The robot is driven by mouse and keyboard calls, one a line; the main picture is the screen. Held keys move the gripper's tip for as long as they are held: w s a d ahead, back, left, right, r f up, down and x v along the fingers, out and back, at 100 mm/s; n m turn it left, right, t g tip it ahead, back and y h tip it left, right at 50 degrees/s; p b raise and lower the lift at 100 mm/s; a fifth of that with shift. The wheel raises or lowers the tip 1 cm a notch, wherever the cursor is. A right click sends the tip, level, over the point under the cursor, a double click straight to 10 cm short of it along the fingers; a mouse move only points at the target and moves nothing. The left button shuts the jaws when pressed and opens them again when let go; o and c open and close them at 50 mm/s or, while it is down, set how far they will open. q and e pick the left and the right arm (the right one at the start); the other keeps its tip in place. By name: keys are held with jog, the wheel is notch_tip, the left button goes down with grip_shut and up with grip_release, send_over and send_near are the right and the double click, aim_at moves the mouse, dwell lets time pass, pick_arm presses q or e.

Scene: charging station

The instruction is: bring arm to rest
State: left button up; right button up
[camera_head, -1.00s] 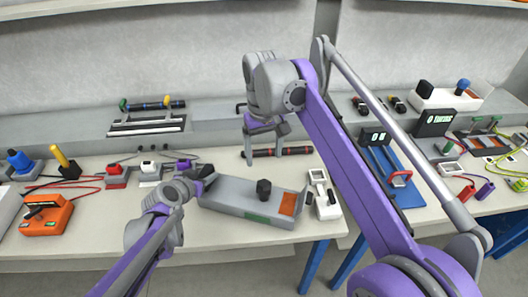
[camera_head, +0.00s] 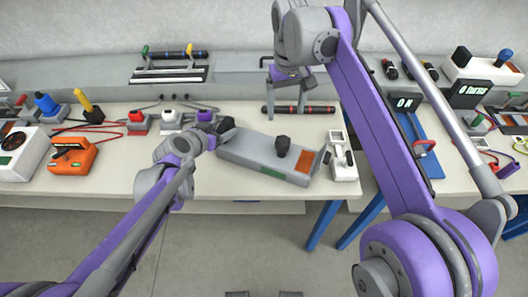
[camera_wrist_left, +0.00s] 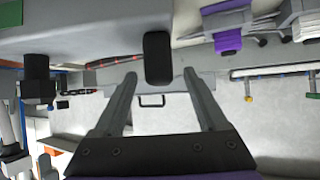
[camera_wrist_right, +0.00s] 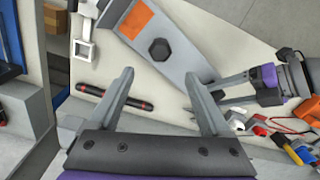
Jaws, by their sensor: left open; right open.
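My left gripper (camera_head: 214,130) is at the left end of a long grey box (camera_head: 255,158). Its jaws are open, with a black block (camera_wrist_left: 157,60) showing between the fingers in the left wrist view; I cannot tell whether they touch it. My right gripper (camera_head: 292,84) is open and raised above the back of the bench, near a black and red rod (camera_head: 300,109). In the right wrist view its open fingers (camera_wrist_right: 159,73) hold nothing, and the rod (camera_wrist_right: 115,98) lies beyond the left finger.
The grey box has a black knob (camera_head: 282,145) and an orange patch. A white device (camera_head: 343,158) stands to its right. An orange meter (camera_head: 72,156) and plugs stand at the left. A blue stand (camera_head: 412,150) is partly behind my right arm. Floor is free in front.

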pick_arm(q)
jog(key=v, duration=0.8)
jog(key=shift+s+a+r, duration=0.15)
jog(key=shift+s, duration=0.2)
jog(key=s+a+f+n+g+y+p, duration=0.1)
jog(key=s+f+n+g+y+p, duration=0.1)
jog(key=s, duration=0.8)
jog(key=s+a+f+n+g+y+p, duration=0.1)
jog(key=s+f+n+g+y+p, duration=0.1)
jog(key=s, duration=0.9)
jog(key=shift+g+p, duration=0.6)
jog(key=shift+p, duration=0.3)
pick_arm(e)
jog(key=s+d+f+m+t, duration=0.1)
jog(key=s+d+f, duration=0.3)
jog(key=s, duration=0.3)
jog(key=s+d+f+m+t, duration=0.1)
jog(key=s+d+f, duration=0.3)
jog(key=s, duration=0.4)
jog(key=s+d+f+m+t, duration=0.1)
jog(key=s+d+f+t, duration=0.2)
jog(key=s, duration=0.5)
jog(key=shift+s+d+f, duration=0.25)
jog(key=shift+d+f, duration=0.45)
jog(key=shift+f, duration=0.05)
jog(key=shift+c, duration=0.2)
